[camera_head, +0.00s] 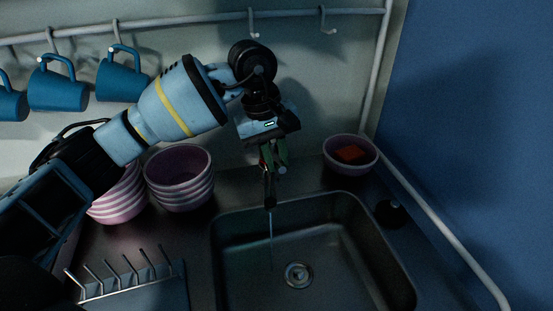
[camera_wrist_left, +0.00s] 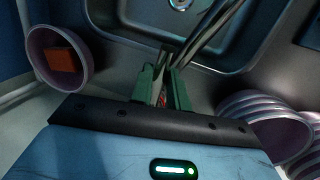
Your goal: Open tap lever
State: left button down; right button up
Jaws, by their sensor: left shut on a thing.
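My left gripper (camera_head: 274,160) reaches down at the back edge of the sink. Its green fingers are shut on the tap lever, which is mostly hidden between them. In the left wrist view the gripper (camera_wrist_left: 163,88) has a small reddish part between its fingers. The dark tap (camera_head: 269,188) stands right below the gripper, and its spout also shows in the left wrist view (camera_wrist_left: 208,38). A thin line like a water stream hangs from the spout into the sink (camera_head: 335,235). My right gripper is not in view.
Stacked pink-and-white bowls (camera_head: 180,178) stand left of the tap. A bowl with an orange-red block, perhaps a sponge (camera_head: 351,153), stands right of it. Blue mugs (camera_head: 122,75) hang from a rail above. A dish rack (camera_head: 130,280) is at the front left.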

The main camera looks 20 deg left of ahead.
pick_arm(q)
jog(key=shift+w+r+g+h, duration=0.1)
jog(key=shift+r+g+h, duration=0.2)
jog(key=shift+g, duration=0.1)
jog(key=c, duration=1.3)
grip_release()
jog(key=shift+c, duration=0.2)
jog(key=v, duration=0.7)
jog(key=shift+r+b, duration=0.3)
jog(key=shift+r, duration=0.05)
jog(key=shift+a, duration=0.1)
